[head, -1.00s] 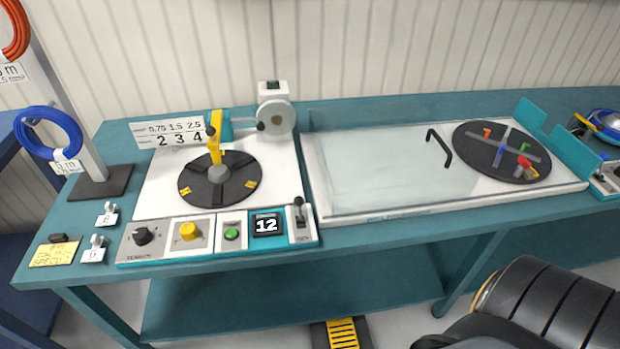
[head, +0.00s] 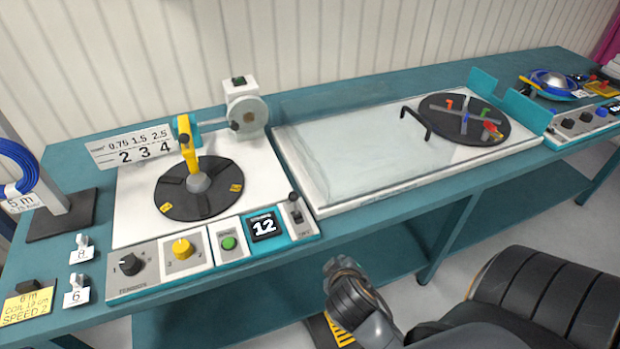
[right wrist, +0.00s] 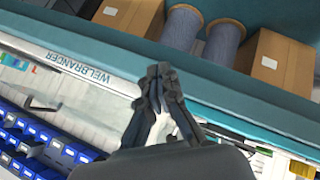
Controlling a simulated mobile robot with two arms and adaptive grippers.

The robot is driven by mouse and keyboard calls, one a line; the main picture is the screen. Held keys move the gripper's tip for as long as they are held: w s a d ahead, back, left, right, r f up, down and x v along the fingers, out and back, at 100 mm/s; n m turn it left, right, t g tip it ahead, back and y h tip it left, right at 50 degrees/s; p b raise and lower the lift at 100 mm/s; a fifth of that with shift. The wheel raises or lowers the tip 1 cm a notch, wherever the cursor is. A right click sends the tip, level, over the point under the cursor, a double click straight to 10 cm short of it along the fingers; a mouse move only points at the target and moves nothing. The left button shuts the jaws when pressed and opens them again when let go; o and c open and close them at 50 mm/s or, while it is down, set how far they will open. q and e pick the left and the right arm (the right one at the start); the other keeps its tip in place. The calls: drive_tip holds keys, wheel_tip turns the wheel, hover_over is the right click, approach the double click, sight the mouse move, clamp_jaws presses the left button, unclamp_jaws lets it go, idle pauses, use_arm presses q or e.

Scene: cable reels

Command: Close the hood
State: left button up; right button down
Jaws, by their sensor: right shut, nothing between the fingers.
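The hood is a clear, flat panel (head: 350,150) lying over the left part of a white bed on the bench in the head view. Its black bar handle (head: 417,119) stands up at the panel's right end. Right of the handle, a dark disc with coloured pegs (head: 464,119) lies uncovered. My right gripper (head: 343,264) is low in front of the bench, well apart from the hood and handle. In the right wrist view its fingers (right wrist: 160,72) are shut and empty. My left gripper is not in view.
Left of the hood stand a winding disc (head: 199,187) with a yellow arm and a control panel (head: 210,250) with knobs and a display. A teal upright plate (head: 525,111) borders the right end. The bench's front edge (head: 400,205) lies between my right gripper and the hood.

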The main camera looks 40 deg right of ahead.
drive_tip(key=w+r+n+t+h, duration=0.1)
drive_tip(key=w+r+n+t, duration=0.1)
drive_tip(key=w+n, duration=0.1)
drive_tip(key=w+d+r+n+t+h, duration=0.1)
drive_tip(key=w+r+n+t, duration=0.1)
drive_tip(key=w, duration=0.3)
drive_tip(key=w+d+r+n+t, duration=0.1)
drive_tip(key=w+r+n+t, duration=0.2)
drive_tip(key=n+t, duration=0.1)
drive_tip(key=shift+w+n+h, duration=0.4)
drive_tip(key=shift+w+a+r+n, duration=0.1)
drive_tip(key=shift+w+a+n, duration=0.05)
drive_tip(key=shift+w+n, duration=0.15)
drive_tip(key=shift+t, duration=0.3)
drive_tip(key=p+x, duration=0.2)
drive_tip(key=x, duration=0.7)
drive_tip(key=shift+w+p, duration=0.3)
drive_tip(key=shift+w, duration=0.05)
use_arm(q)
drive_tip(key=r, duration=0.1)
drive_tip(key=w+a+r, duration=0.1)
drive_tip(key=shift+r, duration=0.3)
use_arm(e)
drive_tip(key=shift+d, duration=0.2)
